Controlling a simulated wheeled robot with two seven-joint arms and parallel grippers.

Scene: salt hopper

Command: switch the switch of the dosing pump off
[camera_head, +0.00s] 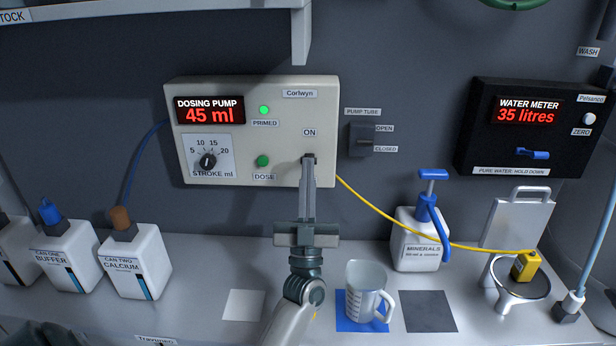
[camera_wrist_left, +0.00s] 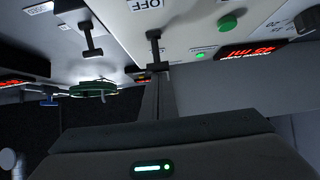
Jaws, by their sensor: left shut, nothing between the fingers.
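The dosing pump (camera_head: 250,100) is a cream box on the back wall. Its display reads 45 ml and the green primed lamp is lit. The pump's switch (camera_head: 309,157) is a small dark lever below the ON label (camera_head: 309,132); the fingers mostly hide it in the head view. In the left wrist view the switch (camera_wrist_left: 154,48) shows as a black T-shaped lever beside the OFF label (camera_wrist_left: 150,4). My left gripper (camera_head: 308,168) is shut and empty, its tips at the lever's end. I cannot tell whether they touch. My right gripper is out of view.
The pump tube lever (camera_head: 362,140) is close on the right. A shelf bracket (camera_head: 301,35) hangs above. A measuring jug (camera_head: 366,290) stands on a blue mat below, beside the arm. A yellow tube (camera_head: 400,220) runs right from the pump, past the minerals bottle (camera_head: 415,240).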

